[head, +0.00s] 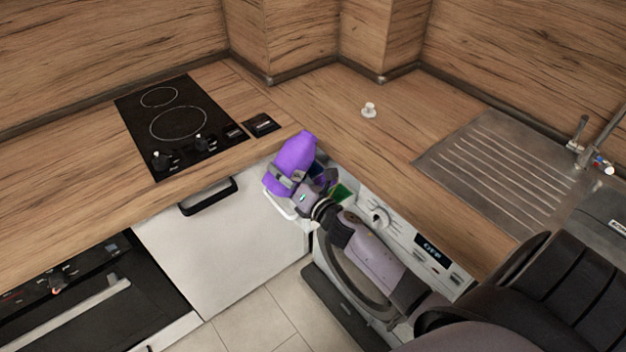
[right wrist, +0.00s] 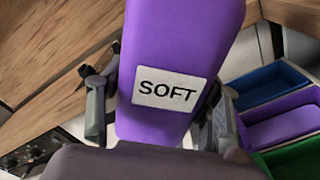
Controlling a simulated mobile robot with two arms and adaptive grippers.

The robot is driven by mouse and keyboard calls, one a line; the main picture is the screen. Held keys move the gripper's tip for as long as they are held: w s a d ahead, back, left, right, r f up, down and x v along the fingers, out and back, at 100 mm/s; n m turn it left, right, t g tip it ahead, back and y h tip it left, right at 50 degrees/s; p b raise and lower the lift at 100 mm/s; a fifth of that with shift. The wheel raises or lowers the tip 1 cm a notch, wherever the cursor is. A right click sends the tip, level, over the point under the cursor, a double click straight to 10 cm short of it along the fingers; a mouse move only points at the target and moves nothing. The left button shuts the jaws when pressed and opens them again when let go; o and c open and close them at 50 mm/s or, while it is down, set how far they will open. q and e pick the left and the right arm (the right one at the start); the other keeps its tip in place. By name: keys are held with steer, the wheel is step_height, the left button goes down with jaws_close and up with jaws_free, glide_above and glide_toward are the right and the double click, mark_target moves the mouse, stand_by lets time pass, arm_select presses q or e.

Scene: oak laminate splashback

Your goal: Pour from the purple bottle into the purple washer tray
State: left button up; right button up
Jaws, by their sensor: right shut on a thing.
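The purple bottle (head: 295,152), with a white label reading SOFT in the right wrist view (right wrist: 170,90), is held in my right gripper (head: 285,180). The gripper's fingers close on both sides of the bottle. The bottle's mouth is not visible, and no liquid stream shows. In the right wrist view, the purple washer tray (right wrist: 284,127) lies to the right of the bottle, between a blue tray (right wrist: 264,90) and a green tray (right wrist: 298,162). In the head view, the bottle and gripper largely hide the trays; the green one (head: 343,191) shows. My left gripper is not in view.
The washer's control panel (head: 430,247) is under the counter, beside my right arm. A small white cap-like object (head: 369,110) stands on the counter. A black hob (head: 178,124) is to the left, and a steel sink drainer (head: 490,160) to the right.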

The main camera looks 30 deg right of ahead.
steer(key=shift+a+m+p, duration=0.3)
steer(key=shift+a+m, duration=0.25)
steer(key=shift+m, duration=0.45)
stand_by(2.0)
steer(key=shift+a+m+p, duration=0.35)
steer(key=shift+m+p, duration=0.05)
steer(key=shift+m, duration=0.4)
stand_by(1.7)
steer(key=shift+a+r+m+p, duration=0.1)
steer(key=shift+a+m+p, duration=0.1)
steer(key=shift+m+p, duration=0.5)
stand_by(1.8)
